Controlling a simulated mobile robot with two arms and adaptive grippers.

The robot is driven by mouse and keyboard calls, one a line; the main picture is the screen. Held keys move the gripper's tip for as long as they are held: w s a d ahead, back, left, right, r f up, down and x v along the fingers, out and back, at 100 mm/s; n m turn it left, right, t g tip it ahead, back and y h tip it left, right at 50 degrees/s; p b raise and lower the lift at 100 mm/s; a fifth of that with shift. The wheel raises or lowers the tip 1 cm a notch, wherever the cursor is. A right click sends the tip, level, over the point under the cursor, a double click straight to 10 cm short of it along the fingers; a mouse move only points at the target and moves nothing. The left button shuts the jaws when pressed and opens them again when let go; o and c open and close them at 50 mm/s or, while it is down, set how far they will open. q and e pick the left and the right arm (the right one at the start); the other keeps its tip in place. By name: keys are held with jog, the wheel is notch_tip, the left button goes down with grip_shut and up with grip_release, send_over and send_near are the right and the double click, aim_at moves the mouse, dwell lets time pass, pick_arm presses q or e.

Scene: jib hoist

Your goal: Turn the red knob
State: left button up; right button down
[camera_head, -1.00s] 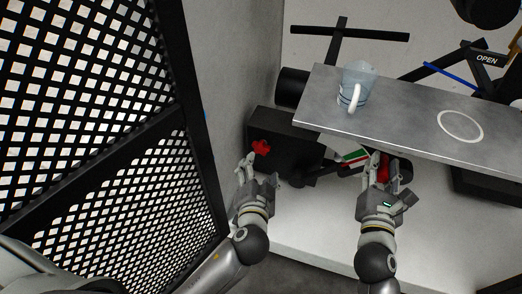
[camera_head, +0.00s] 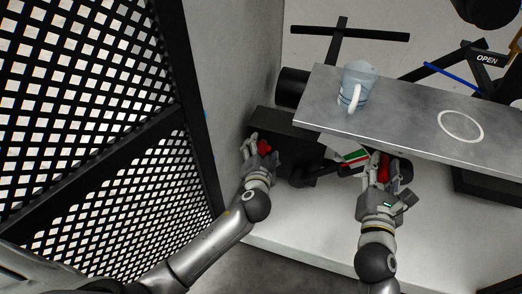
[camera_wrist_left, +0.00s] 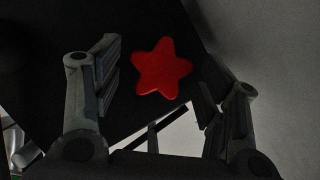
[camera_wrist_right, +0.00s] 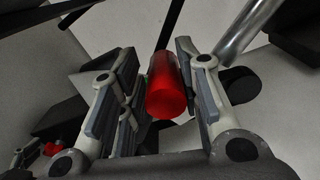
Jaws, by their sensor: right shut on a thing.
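The red star-shaped knob (camera_head: 264,146) is on the face of a black box (camera_head: 288,130) beside the wall. In the left wrist view the knob (camera_wrist_left: 162,68) lies between the spread fingers of my left gripper (camera_wrist_left: 160,85), with a gap on each side. In the head view my left gripper (camera_head: 257,143) partly covers the knob. My right gripper (camera_head: 381,166) is shut on a red cylindrical handle (camera_wrist_right: 167,88) below the shelf. The handle's far end is out of clear view.
A grey metal shelf (camera_head: 410,118) overhangs my right gripper. It carries a translucent mug (camera_head: 356,82) and a white ring (camera_head: 461,126). A black lattice panel (camera_head: 80,80) stands at left, with a pale wall (camera_head: 235,70) beside it.

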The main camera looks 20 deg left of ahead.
pick_arm(q)
jog(key=c, duration=0.9)
pick_arm(e)
jog(key=shift+s+f, duration=0.1)
jog(key=shift+f, duration=0.25)
pick_arm(q)
jog(key=shift+o, duration=0.2)
jog(key=shift+f+y, duration=0.1)
jog(key=shift+y, duration=0.2)
jog(key=m+y, duration=0.1)
jog(key=m, duration=0.1)
jog(key=shift+d+f+m+t, duration=0.1)
jog(key=shift+m+t, duration=0.2)
jog(key=shift+t, duration=0.1)
jog(key=m+t+y, duration=0.1)
jog(key=m, duration=0.2)
jog(key=shift+f, duration=0.1)
jog(key=m+t, duration=0.1)
jog(key=m, duration=0.2)
jog(key=shift+f, duration=0.15)
jog(key=shift+f+m+t+y, duration=0.15)
jog(key=shift+m+t, duration=0.3)
jog(key=shift+m, duration=0.6)
jog(key=shift+r+m+t+y, duration=0.15)
jog(key=shift+m+t, duration=0.3)
jog(key=shift+m, duration=0.6)
jog(key=shift+f, duration=0.1)
